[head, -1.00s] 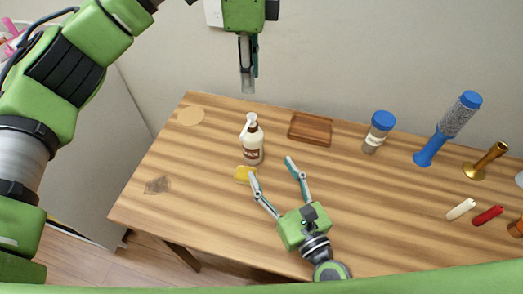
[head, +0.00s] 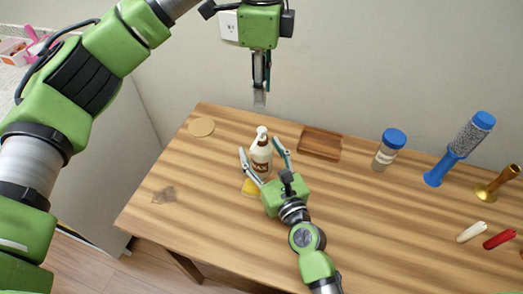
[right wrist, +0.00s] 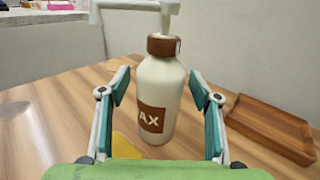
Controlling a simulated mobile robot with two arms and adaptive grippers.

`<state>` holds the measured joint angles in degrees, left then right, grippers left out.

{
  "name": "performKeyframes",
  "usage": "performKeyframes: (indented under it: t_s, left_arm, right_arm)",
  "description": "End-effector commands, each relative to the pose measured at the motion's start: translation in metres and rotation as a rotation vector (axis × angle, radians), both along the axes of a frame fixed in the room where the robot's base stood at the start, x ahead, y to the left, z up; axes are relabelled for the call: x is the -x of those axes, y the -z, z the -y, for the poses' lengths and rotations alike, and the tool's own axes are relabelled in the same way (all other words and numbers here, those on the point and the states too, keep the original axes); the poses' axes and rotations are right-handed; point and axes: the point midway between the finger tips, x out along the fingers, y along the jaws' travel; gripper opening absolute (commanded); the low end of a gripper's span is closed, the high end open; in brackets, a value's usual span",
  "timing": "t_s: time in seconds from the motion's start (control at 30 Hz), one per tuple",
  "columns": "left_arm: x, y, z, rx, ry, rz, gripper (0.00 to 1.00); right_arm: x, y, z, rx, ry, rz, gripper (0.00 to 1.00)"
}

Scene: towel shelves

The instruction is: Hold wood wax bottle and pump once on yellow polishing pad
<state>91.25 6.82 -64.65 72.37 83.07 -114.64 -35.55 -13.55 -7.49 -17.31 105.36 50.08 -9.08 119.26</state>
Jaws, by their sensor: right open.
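The wood wax bottle (head: 261,156) stands upright on the table, cream with a brown label, brown collar and white pump head. It also shows in the right wrist view (right wrist: 160,92). My right gripper (head: 261,153) is open, with one finger on each side of the bottle and gaps visible in the wrist view. The yellow polishing pad (head: 250,187) lies flat in front of the bottle, partly hidden by my right gripper; a corner shows in the wrist view (right wrist: 125,147). My left gripper (head: 260,98) hangs fingers down above the back edge; its finger gap is unclear.
A wooden tray (head: 320,143) lies right of the bottle. A blue-lidded jar (head: 389,150), a blue-handled tool (head: 461,148), a brass holder (head: 497,184) and white (head: 471,232) and red (head: 499,239) sticks stand or lie further right. The table's left front is mostly clear.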

Motion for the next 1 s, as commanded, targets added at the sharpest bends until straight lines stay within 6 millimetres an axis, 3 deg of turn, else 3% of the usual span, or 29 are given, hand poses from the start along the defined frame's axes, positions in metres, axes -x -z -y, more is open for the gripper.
performKeyframes:
  t_s: [0.07,0.1,0.27,0.33,0.43,0.8,1.0]
  left_arm:
    - [0.000,0.000,0.000,0.000,0.000,0.000,0.28]
    - [0.000,0.000,0.000,0.000,0.000,0.000,0.28]
    - [0.000,0.000,0.000,0.000,0.000,0.000,0.28]
    - [0.000,0.000,0.000,0.000,0.000,0.000,0.25]
    - [-0.001,0.000,-0.001,0.008,-0.016,0.006,0.00]
    - [-0.001,0.007,-0.004,0.179,-0.341,0.016,0.00]
    - [0.000,0.021,-0.003,0.201,-0.385,0.003,0.00]
  right_arm:
    - [0.000,0.000,0.000,0.000,0.000,0.000,0.58]
    - [0.000,0.000,0.000,0.000,0.000,0.000,0.53]
    - [0.000,0.000,0.000,0.000,0.000,0.000,0.11]
    - [0.000,0.000,0.000,0.000,0.001,0.000,0.11]
    - [0.000,0.000,0.000,0.000,0.001,0.000,0.11]
    - [0.000,0.000,0.000,0.000,0.001,0.000,0.11]
    - [0.000,0.000,0.000,0.000,0.000,0.000,0.11]
